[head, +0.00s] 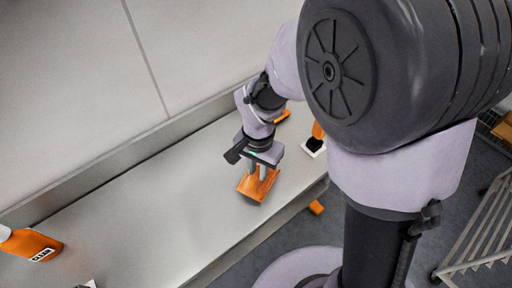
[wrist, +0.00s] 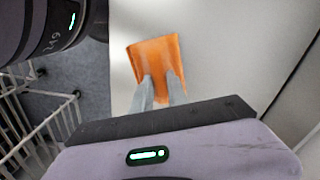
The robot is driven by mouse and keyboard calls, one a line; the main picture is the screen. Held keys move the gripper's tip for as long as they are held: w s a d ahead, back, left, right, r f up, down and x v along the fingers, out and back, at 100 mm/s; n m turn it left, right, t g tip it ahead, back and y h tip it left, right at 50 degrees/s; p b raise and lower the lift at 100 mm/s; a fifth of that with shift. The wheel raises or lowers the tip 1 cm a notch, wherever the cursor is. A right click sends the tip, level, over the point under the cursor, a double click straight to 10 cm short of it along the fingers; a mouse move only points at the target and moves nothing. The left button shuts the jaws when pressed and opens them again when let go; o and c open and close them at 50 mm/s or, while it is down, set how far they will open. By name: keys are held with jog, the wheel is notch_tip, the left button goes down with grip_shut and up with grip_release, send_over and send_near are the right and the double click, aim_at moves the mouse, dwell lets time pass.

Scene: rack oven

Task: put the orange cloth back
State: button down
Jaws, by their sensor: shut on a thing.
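The orange cloth (head: 252,190) is at my gripper's fingertips over the steel counter, and it also shows in the wrist view (wrist: 156,56). My gripper (head: 262,172) points down, with its two grey fingers (wrist: 159,88) shut on the near edge of the cloth. The cloth spreads out beyond the fingertips as a slightly bent sheet. I cannot tell whether its lower edge touches the counter.
The steel counter (head: 150,205) has clear room left of the cloth. An orange bottle with a label (head: 32,244) lies at the far left. An orange-and-black item (head: 315,143) stands near my arm. Another orange piece (head: 316,207) is by the counter's front edge. A wire rack (head: 480,235) stands right.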

notch_tip(320, 180, down, 3)
jog(key=shift+r+b, duration=0.15)
jog(key=shift+b, duration=0.25)
jog(key=shift+r, duration=0.15)
jog(key=c, duration=1.7)
grip_release()
jog(key=shift+f, duration=0.2)
jog(key=shift+c, duration=0.2)
jog(key=o, duration=0.4)
jog(key=shift+r, duration=0.1)
jog(key=shift+o, duration=0.2)
